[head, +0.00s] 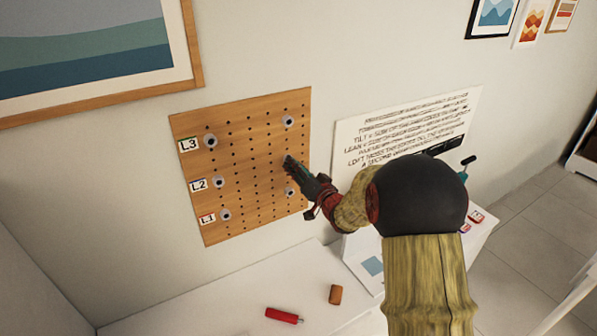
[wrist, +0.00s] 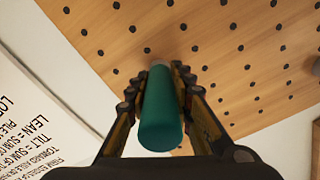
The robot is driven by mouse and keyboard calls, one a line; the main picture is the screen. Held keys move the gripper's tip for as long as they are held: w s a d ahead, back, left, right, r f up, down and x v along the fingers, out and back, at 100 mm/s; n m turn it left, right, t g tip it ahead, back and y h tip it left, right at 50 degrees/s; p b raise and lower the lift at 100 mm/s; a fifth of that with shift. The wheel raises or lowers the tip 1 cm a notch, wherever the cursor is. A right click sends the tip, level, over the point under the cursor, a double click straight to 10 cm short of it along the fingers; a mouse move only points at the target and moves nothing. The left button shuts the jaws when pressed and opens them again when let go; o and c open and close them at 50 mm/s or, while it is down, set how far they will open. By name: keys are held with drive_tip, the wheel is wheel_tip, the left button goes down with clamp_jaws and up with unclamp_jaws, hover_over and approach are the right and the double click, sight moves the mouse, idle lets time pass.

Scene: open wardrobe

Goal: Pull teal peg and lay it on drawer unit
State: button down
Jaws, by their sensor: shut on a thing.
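The teal peg (wrist: 162,115) fills the middle of the wrist view, pointing from the camera toward the board. My gripper (wrist: 158,74) is shut on it, with one finger along each side. In the head view my gripper (head: 291,166) is at the right part of the wooden pegboard (head: 245,150) and mostly hides the peg. I cannot tell whether the peg's far end is in a hole. A white furniture top (head: 215,308), apparently the drawer unit, lies below the board.
A red cylinder (head: 283,315) and a brown block (head: 335,294) lie on the white top. Grey round fittings sit on the board beside labels L1 to L3. A printed sign (head: 400,125) hangs to the right. My arm covers the right side.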

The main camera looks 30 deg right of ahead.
drive_tip(key=shift+s, duration=1.35)
idle(1.0)
drive_tip(key=shift+s+d, duration=0.1)
drive_tip(key=shift+s, duration=1.75)
